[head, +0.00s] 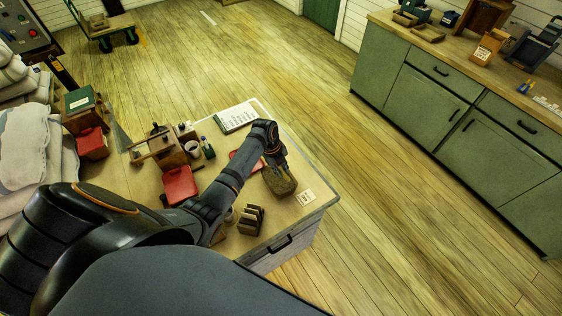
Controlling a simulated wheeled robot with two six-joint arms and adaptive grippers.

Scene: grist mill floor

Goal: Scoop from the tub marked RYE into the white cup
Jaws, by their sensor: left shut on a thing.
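My left gripper (275,160) reaches across the worktable (327,198) from the lower left. It points down and is shut on a brown, rounded, block-like thing (281,181) near the table's right side; its fingertips are partly hidden. I cannot tell whether this thing rests on the table. A small white cup (191,148) with a dark inside stands toward the back left of the table, apart from the gripper. No RYE marking is readable, and I cannot pick out that tub or a scoop. My right gripper is not in view.
A red container (180,185), a wooden rack (153,147) and a small green-and-blue bottle (208,149) stand left of my arm. A slotted wooden block (251,219) and a printed card (307,197) lie near the front. A paper sheet (236,117) lies behind. Green cabinets (425,97) stand right.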

